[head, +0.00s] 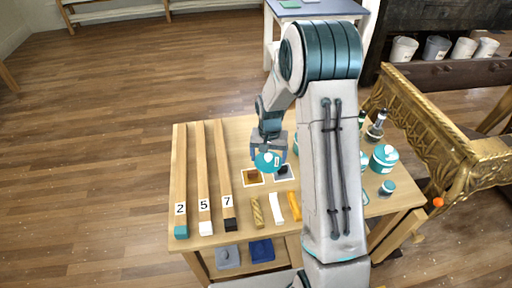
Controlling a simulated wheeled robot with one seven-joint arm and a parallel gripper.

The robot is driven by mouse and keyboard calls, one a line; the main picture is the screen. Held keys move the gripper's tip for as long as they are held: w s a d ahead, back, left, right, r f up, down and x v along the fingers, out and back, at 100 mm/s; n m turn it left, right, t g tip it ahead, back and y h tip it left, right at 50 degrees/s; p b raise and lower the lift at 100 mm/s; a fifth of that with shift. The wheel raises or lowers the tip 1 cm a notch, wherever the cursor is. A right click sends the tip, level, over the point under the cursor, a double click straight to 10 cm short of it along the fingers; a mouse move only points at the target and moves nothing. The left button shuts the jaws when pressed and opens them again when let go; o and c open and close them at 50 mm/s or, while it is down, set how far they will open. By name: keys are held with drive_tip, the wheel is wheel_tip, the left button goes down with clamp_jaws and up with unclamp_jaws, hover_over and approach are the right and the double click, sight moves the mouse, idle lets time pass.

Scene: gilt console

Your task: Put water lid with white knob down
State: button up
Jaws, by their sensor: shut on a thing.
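My gripper (268,149) is above the wooden table (240,142), left of my arm's large links. It is shut on a round teal lid (266,163), which hangs tilted with its face partly toward the camera. A small pale mark shows at the lid's right side; I cannot tell whether it is the white knob. The lid appears above or near two small square cards, a brown one (253,177) and a grey one (284,174) with a dark spot. Whether it touches the table is unclear.
Long wooden bars labelled 2 (180,180), 5 (203,180) and 7 (225,180) lie at left. Short bars (276,208) lie in front. A teal pot (384,157), small jar (387,188) and bottle (376,128) stand right. A gilt console (440,125) borders the right.

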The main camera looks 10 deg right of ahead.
drive_tip(key=w+m+b, duration=0.1)
drive_tip(key=w+m, duration=0.1)
drive_tip(key=w+m+b, duration=0.1)
drive_tip(key=w+m, duration=0.1)
drive_tip(key=w+r+m+b, duration=0.1)
drive_tip(key=w+m, duration=0.1)
drive_tip(key=shift+w+a, duration=0.1)
drive_tip(key=shift+w, duration=0.15)
drive_tip(key=w+r+m+b, duration=0.4)
drive_tip(key=w+m, duration=0.2)
drive_tip(key=m, duration=0.2)
drive_tip(key=f, duration=0.4)
drive_tip(key=f+b, duration=0.1)
drive_tip(key=f, duration=0.4)
drive_tip(key=shift+a+f, duration=0.2)
drive_tip(key=shift+f, duration=0.05)
